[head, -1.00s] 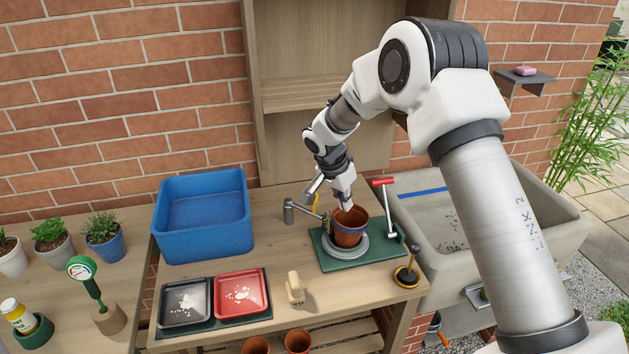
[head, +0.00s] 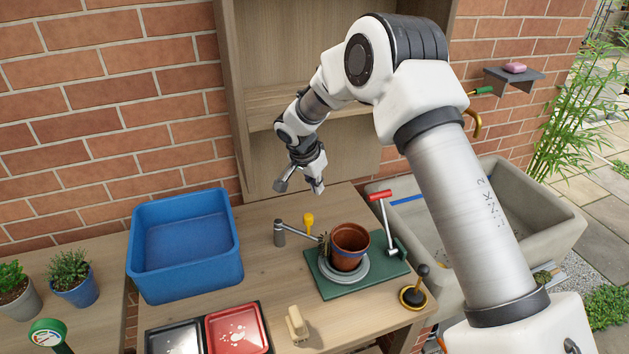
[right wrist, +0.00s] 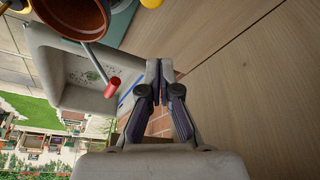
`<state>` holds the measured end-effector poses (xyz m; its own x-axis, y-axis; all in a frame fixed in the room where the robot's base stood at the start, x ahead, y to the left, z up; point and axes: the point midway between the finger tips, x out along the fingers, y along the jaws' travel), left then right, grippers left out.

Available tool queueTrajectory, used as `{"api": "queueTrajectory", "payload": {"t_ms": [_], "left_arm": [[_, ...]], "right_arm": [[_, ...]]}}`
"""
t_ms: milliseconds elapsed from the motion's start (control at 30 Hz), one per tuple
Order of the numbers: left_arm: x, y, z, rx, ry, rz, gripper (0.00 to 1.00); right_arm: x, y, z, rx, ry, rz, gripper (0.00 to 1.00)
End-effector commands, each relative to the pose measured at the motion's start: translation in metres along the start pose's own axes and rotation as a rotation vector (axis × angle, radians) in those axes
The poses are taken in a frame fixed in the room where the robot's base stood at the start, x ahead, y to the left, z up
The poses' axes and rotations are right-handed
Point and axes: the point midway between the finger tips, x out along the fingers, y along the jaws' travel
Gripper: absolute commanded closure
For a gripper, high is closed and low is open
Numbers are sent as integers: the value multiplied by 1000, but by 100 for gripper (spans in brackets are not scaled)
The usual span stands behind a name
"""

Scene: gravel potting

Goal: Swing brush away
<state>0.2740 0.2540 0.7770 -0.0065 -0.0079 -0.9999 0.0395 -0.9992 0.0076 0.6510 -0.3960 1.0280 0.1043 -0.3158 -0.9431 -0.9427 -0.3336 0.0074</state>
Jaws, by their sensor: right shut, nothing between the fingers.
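The brush (head: 325,243) is on the end of a thin metal arm from a grey pivot post (head: 279,234). It sits at the left side of the terracotta pot (head: 349,247), seemingly against it; exact contact is too small to tell. The pot stands upright on a grey round turntable (head: 347,272) on a green base. A yellow knob (head: 308,221) shows just behind the brush arm. My right gripper (head: 301,188) is raised above and behind the brush and pot, empty. Its fingers are together in the right wrist view (right wrist: 160,85). My left gripper is not in view.
A red-handled lever (head: 382,205) stands right of the pot, and a black-knobbed plunger (head: 414,293) is at the bench's right front. A blue bin (head: 184,278) is at left, with black and red trays in front. A stone sink (head: 545,225) lies right.

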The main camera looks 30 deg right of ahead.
Motion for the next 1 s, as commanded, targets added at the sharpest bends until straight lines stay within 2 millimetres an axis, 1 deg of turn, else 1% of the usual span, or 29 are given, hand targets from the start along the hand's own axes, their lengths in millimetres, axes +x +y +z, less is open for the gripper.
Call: {"api": "queueTrajectory", "payload": {"t_ms": [33,267,300,400,533,633,1000], "left_arm": [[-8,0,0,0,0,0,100],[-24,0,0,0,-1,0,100],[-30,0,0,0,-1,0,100],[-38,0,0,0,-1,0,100],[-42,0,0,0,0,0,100],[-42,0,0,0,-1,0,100],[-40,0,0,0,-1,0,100]], "right_arm": [[8,1,-1,0,-2,4,100],[58,1,-1,0,-2,3,100],[55,0,4,-4,0,2,100],[49,0,22,-6,1,1,100],[48,0,34,-2,0,0,100],[48,0,38,-1,0,0,100],[50,0,39,4,0,1,100]]}}
